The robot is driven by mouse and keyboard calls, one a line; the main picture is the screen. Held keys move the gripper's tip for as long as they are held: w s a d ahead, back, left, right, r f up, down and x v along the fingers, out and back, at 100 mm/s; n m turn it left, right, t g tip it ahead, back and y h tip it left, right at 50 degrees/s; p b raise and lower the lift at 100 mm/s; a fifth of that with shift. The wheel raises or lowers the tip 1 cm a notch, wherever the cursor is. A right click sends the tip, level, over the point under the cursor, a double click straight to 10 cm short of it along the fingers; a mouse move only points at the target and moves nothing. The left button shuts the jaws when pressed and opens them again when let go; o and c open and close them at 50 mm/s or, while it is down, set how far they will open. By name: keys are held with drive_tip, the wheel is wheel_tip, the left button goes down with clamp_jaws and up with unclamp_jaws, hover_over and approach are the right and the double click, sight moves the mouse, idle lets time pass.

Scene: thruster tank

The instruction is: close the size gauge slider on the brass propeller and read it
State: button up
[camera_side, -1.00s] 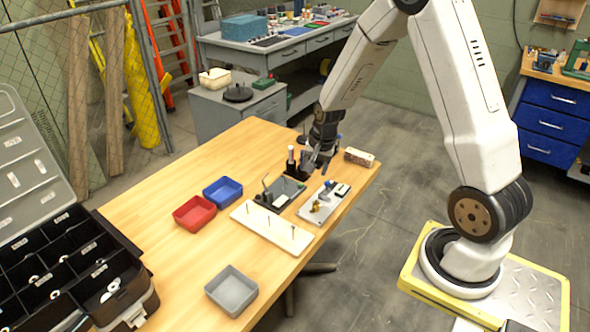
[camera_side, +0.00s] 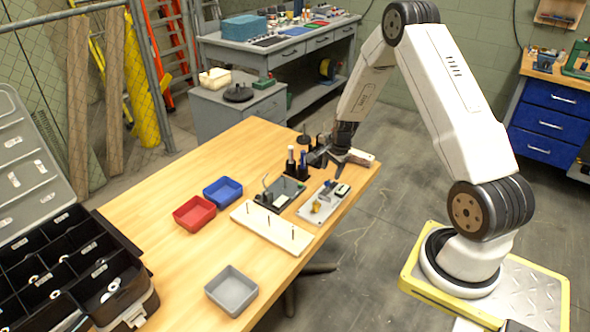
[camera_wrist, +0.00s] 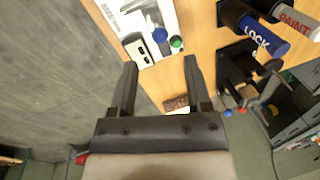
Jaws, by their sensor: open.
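The size gauge (camera_side: 307,212) is a pale flat plate on the near right part of the wooden table. The small brass propeller (camera_side: 317,207) sits on it toward its front end. A blue knob, seemingly the slider's (camera_side: 328,187), stands farther back, beside a small readout box (camera_side: 343,190). The wrist view shows part of the gauge plate (camera_wrist: 112,12), the blue knob (camera_wrist: 160,35), a green button (camera_wrist: 176,43) and the readout box (camera_wrist: 138,48); its reading is not legible. My gripper (camera_wrist: 160,65) is open and empty, beyond the gauge's back end; the propeller is not visible there.
A blue LOCK bottle (camera_wrist: 262,38) and a PAINT marker (camera_wrist: 290,18) stand in dark holders close to my gripper. A white board with upright pins (camera_side: 270,228) lies beside the gauge. Red (camera_side: 194,213), blue (camera_side: 222,191) and grey (camera_side: 231,291) trays are farther left.

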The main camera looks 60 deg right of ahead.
sight(327, 182)
drive_tip(key=shift+w+d+f, duration=0.1)
drive_tip(key=shift+w+f, duration=0.1)
drive_tip(key=shift+f, duration=0.95)
drive_tip(key=shift+w+a+f, duration=0.1)
drive_tip(key=shift+w+f, duration=0.15)
drive_tip(key=shift+f, duration=0.9)
drive_tip(key=shift+w+d+f, duration=0.1)
drive_tip(key=shift+w+f, duration=0.1)
drive_tip(key=shift+f, duration=0.95)
drive_tip(key=shift+c, duration=0.2)
clamp_jaws()
